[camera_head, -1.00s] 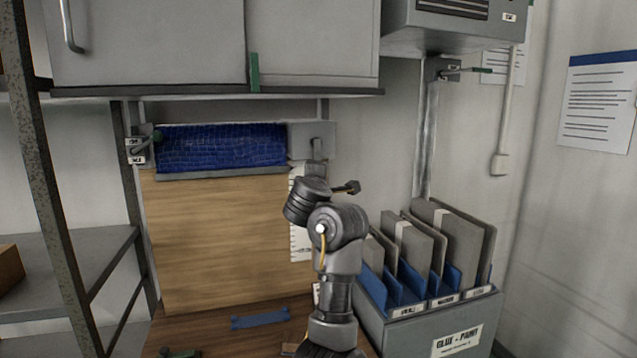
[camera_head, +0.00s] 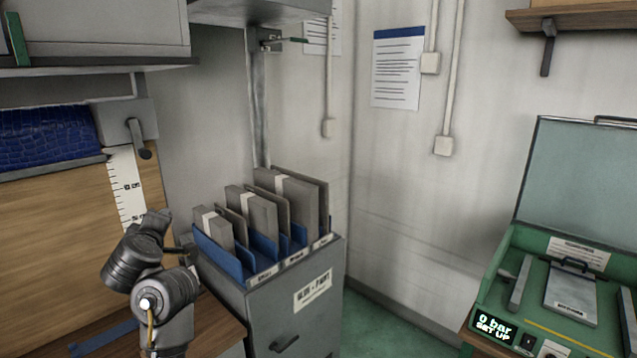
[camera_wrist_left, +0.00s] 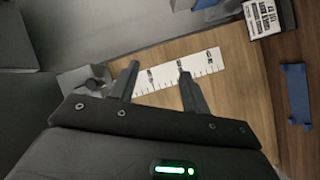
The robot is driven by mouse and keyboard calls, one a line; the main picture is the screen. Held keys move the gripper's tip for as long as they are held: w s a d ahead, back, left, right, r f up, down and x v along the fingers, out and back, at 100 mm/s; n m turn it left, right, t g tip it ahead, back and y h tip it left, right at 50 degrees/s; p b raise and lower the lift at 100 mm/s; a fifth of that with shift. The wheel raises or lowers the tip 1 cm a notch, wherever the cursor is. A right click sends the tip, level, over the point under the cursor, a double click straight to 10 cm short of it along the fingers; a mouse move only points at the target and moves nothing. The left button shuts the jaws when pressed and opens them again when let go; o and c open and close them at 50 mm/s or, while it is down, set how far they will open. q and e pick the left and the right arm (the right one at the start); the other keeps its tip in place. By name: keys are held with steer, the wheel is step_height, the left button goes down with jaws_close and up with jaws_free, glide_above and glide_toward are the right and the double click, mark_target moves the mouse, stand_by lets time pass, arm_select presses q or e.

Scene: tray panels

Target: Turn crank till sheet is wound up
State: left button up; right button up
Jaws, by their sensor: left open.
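The crank (camera_head: 137,137) hangs at the right end of the roller, its grey arm pointing down with a dark knob at the end. The blue sheet (camera_head: 45,138) is on the roller at the left edge of the head view. My left gripper (camera_wrist_left: 156,72) is open and empty in the left wrist view. Its fingers are in front of the white ruler strip (camera_wrist_left: 185,83). A grey part with a dark knob (camera_wrist_left: 95,84), which looks like the crank, is left of the fingers, apart from them. In the head view the arm is below the crank, its fingers hard to make out.
A grey file box (camera_head: 297,288) with upright panels stands right of the arm. A green machine (camera_head: 545,285) with a raised lid is at the far right. A wall cabinet (camera_head: 100,28) overhangs the roller. The wooden board (camera_head: 55,235) is behind the arm.

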arm_select(q)
steer(key=s+d+f+m+g+h, duration=0.25)
steer(key=s+f+m, duration=0.35)
steer(key=f, duration=0.6)
steer(key=s+d+f+m+g+h, duration=0.15)
steer(key=s+d+f+m, duration=0.25)
steer(key=s+f, duration=0.6)
steer(key=s+d+f+m+g, duration=0.25)
steer(key=s+f, duration=0.35)
steer(key=s, duration=0.3)
steer(key=s+d+f+m+g+h, duration=0.1)
steer(key=s+d+f+m+g, duration=0.15)
steer(key=s+f, duration=0.5)
steer(key=s+d+f+m+g, duration=0.2)
steer(key=s+f+m+g, duration=0.15)
steer(key=s, duration=0.75)
step_height(320, 180, down, 30)
steer(key=s+b, duration=0.2)
steer(key=s+a+f+g, duration=0.1)
steer(key=s+a+f, duration=0.2)
steer(key=s+f, duration=1.1)
steer(key=shift+s+a+f+g+b, duration=0.25)
steer(key=shift+s+g+b, duration=0.15)
steer(key=shift+s, duration=0.3)
